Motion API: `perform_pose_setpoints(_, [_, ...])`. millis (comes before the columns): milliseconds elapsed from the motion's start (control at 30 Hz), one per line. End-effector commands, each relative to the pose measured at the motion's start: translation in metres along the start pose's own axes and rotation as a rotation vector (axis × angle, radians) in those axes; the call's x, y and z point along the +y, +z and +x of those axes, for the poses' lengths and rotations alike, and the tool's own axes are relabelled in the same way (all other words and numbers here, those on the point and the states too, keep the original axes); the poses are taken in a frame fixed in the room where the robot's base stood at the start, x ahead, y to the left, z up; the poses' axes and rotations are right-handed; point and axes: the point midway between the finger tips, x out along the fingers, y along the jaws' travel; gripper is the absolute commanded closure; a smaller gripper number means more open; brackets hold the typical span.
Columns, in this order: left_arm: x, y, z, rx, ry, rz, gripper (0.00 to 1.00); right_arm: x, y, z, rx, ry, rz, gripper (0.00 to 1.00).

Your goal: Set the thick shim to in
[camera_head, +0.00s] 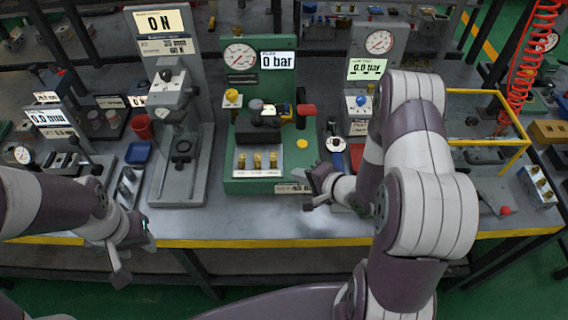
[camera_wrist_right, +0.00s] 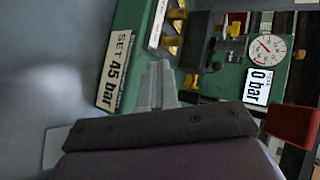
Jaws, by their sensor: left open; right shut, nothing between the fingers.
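The green valve station (camera_head: 265,170) stands mid-bench, with a round gauge, a "0 bar" display (camera_head: 278,61) and a dark valve block (camera_head: 258,122). A red handle (camera_head: 306,110) is at the block's right. I cannot tell which part is the thick shim. My right gripper (camera_head: 312,194) is shut and empty, beside the station's front right corner. In the right wrist view its fingers (camera_wrist_right: 158,84) point toward the station. My left gripper (camera_head: 130,258) is open and empty at the bench's front edge, left.
A "SET 45 bar" label (camera_wrist_right: 117,67) lies on the station's front. A yellow frame (camera_head: 488,142) stands right. Bare bench (camera_head: 235,222) lies in front.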

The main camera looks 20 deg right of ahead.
Motion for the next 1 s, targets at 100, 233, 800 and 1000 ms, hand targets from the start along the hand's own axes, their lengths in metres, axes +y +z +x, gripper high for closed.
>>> perform_pose_setpoints(100, [0.000, 0.000, -0.001, 0.000, 0.000, 0.000, 0.57, 0.000, 0.001, 0.025, -0.004, 0.001, -0.003, 1.00])
perform_pose_setpoints(233, [0.000, -0.001, -0.007, 0.000, 0.000, 0.000, 0.57, -0.012, 0.001, 0.042, -0.002, 0.000, -0.004, 1.00])
perform_pose_setpoints(800, [0.000, -0.001, -0.009, 0.000, 0.000, 0.000, 0.57, -0.021, -0.001, 0.060, 0.000, 0.001, -0.002, 1.00])
perform_pose_setpoints(1000, [0.000, -0.001, -0.006, 0.000, 0.000, 0.000, 0.57, -0.031, -0.022, 0.079, -0.001, -0.002, -0.003, 1.00])
